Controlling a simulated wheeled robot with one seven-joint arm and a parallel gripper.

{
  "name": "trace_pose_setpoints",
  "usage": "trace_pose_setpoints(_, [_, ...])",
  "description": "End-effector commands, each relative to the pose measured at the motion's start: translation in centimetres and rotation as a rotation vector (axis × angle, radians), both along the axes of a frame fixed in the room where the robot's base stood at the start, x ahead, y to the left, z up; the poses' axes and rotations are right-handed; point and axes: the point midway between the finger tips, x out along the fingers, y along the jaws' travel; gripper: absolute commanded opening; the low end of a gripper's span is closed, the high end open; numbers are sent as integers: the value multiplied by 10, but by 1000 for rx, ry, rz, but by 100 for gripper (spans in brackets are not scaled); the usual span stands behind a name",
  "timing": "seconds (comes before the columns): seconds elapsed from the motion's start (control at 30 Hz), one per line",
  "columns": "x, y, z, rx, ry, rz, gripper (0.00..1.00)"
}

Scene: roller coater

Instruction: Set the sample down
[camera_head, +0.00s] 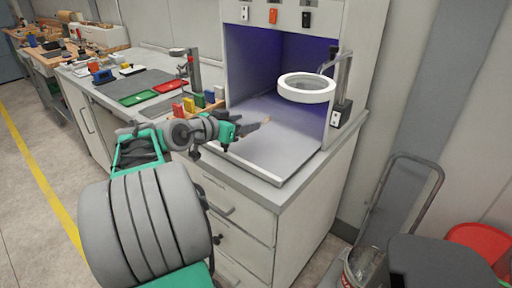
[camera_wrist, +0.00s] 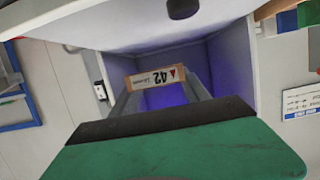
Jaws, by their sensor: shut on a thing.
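My gripper (camera_head: 262,124) reaches in from the left over the front of an open grey booth with a violet-lit inside (camera_head: 250,62). It is shut on the sample, a small block with tan ends (camera_head: 268,119).
A white ring lamp (camera_head: 306,97) on a bracket hangs at the booth's right side. Coloured blocks (camera_head: 189,105) stand left of the booth. Green (camera_head: 138,98) and red (camera_head: 171,86) trays lie on the bench beyond. The booth's front floor looks clear.

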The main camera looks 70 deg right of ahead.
Motion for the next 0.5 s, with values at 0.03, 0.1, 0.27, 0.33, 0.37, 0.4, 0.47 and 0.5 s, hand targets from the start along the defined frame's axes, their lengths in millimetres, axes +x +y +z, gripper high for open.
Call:
trace_pose_setpoints(0.03, [-10, -2, -15, 6, 4, -1, 12])
trace_pose_setpoints(0.1, [-20, -4, -28, 5, 4, 0, 12])
trace_pose_setpoints(0.27, [-32, -8, -44, 3, 3, 1, 12])
trace_pose_setpoints(0.33, [-38, -9, -52, 4, 2, 1, 12])
trace_pose_setpoints(0.37, [-40, -10, -57, 5, 3, 2, 12])
trace_pose_setpoints(0.4, [-39, -10, -66, 8, 4, 4, 12])
trace_pose_setpoints(0.47, [-38, -10, -77, 7, 4, 5, 12])
trace_pose_setpoints(0.5, [-38, -10, -82, 6, 3, 4, 12])
